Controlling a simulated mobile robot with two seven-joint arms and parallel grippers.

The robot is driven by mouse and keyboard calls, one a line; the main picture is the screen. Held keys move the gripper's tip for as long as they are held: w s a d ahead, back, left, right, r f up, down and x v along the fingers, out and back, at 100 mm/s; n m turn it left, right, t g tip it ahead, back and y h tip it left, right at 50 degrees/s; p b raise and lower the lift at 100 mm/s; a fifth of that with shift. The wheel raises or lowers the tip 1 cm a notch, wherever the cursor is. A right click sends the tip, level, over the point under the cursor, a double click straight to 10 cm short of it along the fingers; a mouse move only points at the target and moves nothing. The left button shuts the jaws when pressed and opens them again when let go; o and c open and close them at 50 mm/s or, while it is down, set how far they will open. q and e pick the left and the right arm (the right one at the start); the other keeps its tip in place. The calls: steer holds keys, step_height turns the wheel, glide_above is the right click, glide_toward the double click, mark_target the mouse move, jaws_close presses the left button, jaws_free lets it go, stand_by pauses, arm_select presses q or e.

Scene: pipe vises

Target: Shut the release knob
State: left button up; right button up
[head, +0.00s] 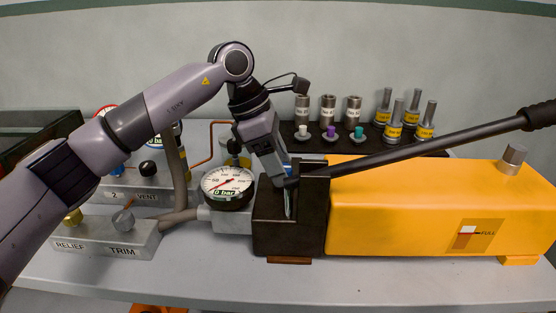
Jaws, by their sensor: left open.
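My left arm comes in from the left, and my left gripper (288,193) points down at the dark block (280,242) at the left end of the yellow hand pump (410,215). Its open fingers are at the block's upper part; I cannot tell whether they touch it. A release knob is not clearly visible; the gripper and wrist cover part of the block's top and front. A small blue patch shows beside the fingers, and I cannot tell what it belongs to. My right gripper is not in view.
A round gauge (228,187) stands just left of the block. The long black pump lever (440,140) rises to the right. Fittings stand behind. The front table strip (240,285) is mostly clear.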

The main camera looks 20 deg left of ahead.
arm_select(q)
steer(key=c, duration=1)
steer(key=shift+c, duration=0.2)
